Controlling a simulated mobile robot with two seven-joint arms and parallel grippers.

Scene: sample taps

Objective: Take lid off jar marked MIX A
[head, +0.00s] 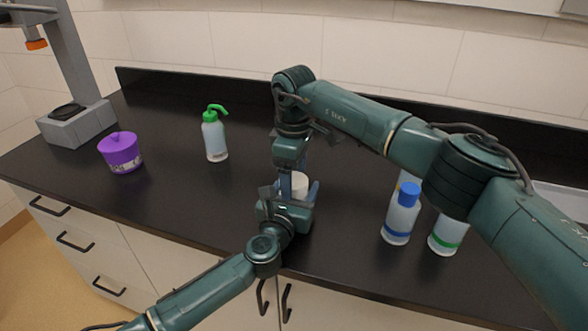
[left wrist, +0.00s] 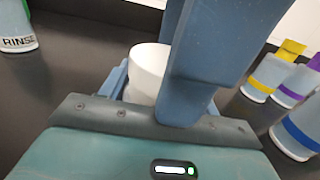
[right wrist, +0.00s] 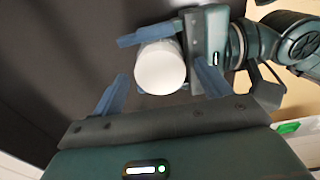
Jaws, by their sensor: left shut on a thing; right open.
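A white jar (head: 299,183) stands on the black counter near its front edge. Its top is a plain white disc in the right wrist view (right wrist: 160,70). No writing on it can be read, and I cannot tell lid from body. My left gripper (head: 300,193) is shut around the jar from the front; its blue fingers flank the white side in the left wrist view (left wrist: 150,72). My right gripper (right wrist: 161,88) points down over the jar, open, one finger on each side of the white top and apart from it.
A purple lidded jar (head: 121,152) and a green-topped bottle (head: 215,136) marked RINSE stand left. Blue-capped (head: 402,214) and green-banded (head: 447,234) bottles stand right, partly near my right arm. A grey stand (head: 76,122) is at the far left.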

